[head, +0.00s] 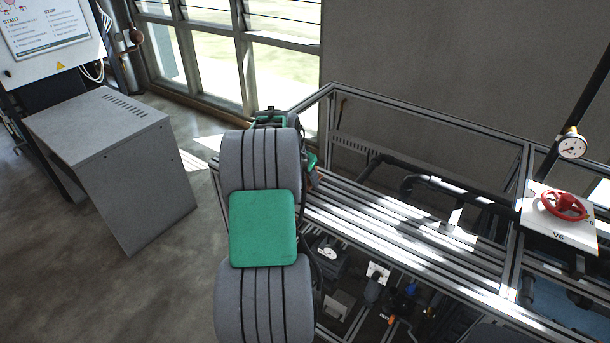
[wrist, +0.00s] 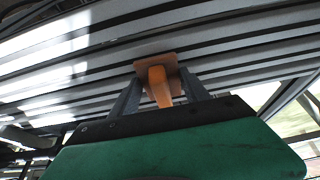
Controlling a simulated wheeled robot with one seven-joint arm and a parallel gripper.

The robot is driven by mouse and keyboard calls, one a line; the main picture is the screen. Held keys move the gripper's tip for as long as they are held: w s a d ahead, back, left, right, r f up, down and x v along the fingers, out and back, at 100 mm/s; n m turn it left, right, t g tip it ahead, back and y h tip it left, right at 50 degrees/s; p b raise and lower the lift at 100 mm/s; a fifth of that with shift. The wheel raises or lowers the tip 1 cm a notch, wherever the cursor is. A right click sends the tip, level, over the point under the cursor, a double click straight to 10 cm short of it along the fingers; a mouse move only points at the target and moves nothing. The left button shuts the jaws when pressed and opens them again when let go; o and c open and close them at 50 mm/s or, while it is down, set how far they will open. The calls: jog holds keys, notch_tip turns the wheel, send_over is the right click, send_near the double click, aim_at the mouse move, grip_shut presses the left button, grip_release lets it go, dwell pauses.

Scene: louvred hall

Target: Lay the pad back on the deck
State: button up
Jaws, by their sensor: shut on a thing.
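In the wrist view my gripper (wrist: 160,88) is shut on the pad (wrist: 155,65), a small brown-orange square plate with an orange grip between the two dark fingers. The deck (wrist: 230,55) of grey parallel slats lies beyond the pad. I cannot tell whether the pad touches the slats or hangs just off them. In the head view the deck (head: 385,225) runs to the right inside a metal frame, striped with sunlight.
Frame rails (head: 430,120) rise behind the deck. Dark pipes (head: 420,182) run along its back. A red valve wheel (head: 564,206) and a gauge (head: 572,144) stand at the right. A grey cabinet (head: 115,165) stands on the floor at left. Much of the deck is bare.

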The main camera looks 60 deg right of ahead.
jog(key=shift+f, duration=0.2)
jog(key=o, duration=1.2)
